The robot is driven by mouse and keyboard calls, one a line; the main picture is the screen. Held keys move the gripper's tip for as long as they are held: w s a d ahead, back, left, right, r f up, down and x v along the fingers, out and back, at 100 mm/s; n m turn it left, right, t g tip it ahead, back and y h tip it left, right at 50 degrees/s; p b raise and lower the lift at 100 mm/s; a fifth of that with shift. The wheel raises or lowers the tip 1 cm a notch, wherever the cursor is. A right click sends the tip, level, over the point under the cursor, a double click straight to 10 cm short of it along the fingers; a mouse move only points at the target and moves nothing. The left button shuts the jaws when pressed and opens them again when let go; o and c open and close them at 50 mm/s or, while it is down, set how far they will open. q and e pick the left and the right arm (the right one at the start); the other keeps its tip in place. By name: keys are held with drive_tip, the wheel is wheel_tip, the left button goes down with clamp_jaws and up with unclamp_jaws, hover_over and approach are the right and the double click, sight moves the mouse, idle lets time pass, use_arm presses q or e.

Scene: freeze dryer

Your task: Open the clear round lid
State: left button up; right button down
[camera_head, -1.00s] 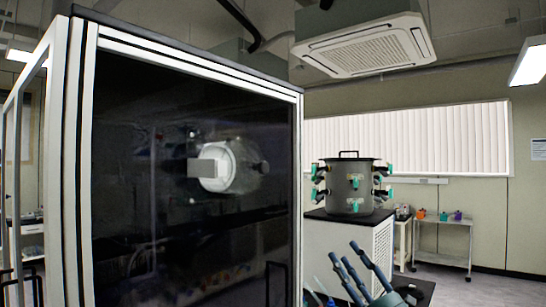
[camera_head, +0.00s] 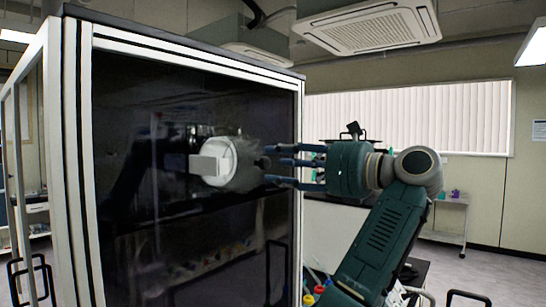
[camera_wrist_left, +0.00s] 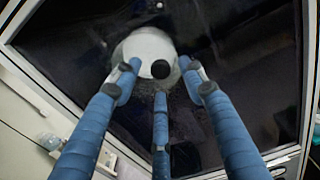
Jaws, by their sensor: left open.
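The clear round lid (camera_head: 246,177) stands out from the dark front of the tall cabinet, over a white round part (camera_head: 215,160). A black knob (camera_head: 263,164) sits at its middle and also shows in the wrist view (camera_wrist_left: 160,69). My left gripper (camera_head: 274,164) reaches in from the right with its three blue fingers spread and pointing at the knob. In the wrist view the knob lies between the fingertips, and the fingers are not closed on it. I cannot tell whether any finger touches it. My right gripper is not in view.
The dark glossy cabinet front (camera_head: 130,230) carries reflections, and pale frame posts (camera_head: 70,150) edge it. A drum with valves stands behind my arm, mostly hidden. A small cart (camera_head: 445,205) stands at the back right. Open floor (camera_head: 500,275) shows at the lower right.

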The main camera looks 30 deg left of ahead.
sight(252, 164)
use_arm(q)
drive_tip(key=shift+a+r+p, duration=0.15)
drive_tip(key=shift+a+p, duration=0.15)
drive_tip(key=shift+a, duration=0.7)
drive_tip(key=shift+w+a, duration=0.1)
drive_tip(key=shift+a, duration=0.1)
clamp_jaws()
